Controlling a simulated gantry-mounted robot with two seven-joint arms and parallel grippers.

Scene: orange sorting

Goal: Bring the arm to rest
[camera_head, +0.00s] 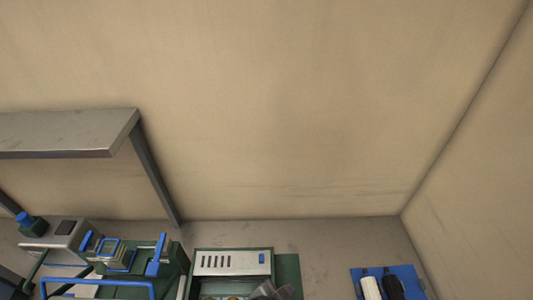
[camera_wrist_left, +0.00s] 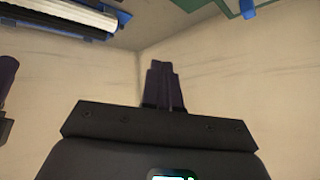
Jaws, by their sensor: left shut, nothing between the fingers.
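My left gripper (camera_head: 272,291) shows only as a dark shape at the bottom edge of the head view, in front of the grey-and-green box. In the left wrist view its dark fingers (camera_wrist_left: 163,70) are together with nothing between them, against bare wall. A dark finger-like part (camera_wrist_left: 6,80) is cut off at the left edge of the left wrist view. It looks like my right gripper, but I cannot see its jaws. My right gripper does not show in the head view.
A grey-fronted green box (camera_head: 230,262) stands at the bottom centre. A green machine with blue handles (camera_head: 120,262) is left of it, below a metal shelf (camera_head: 60,133). A blue holder (camera_head: 407,274) with white and black cylinders is at the right. Walls close off the back and right.

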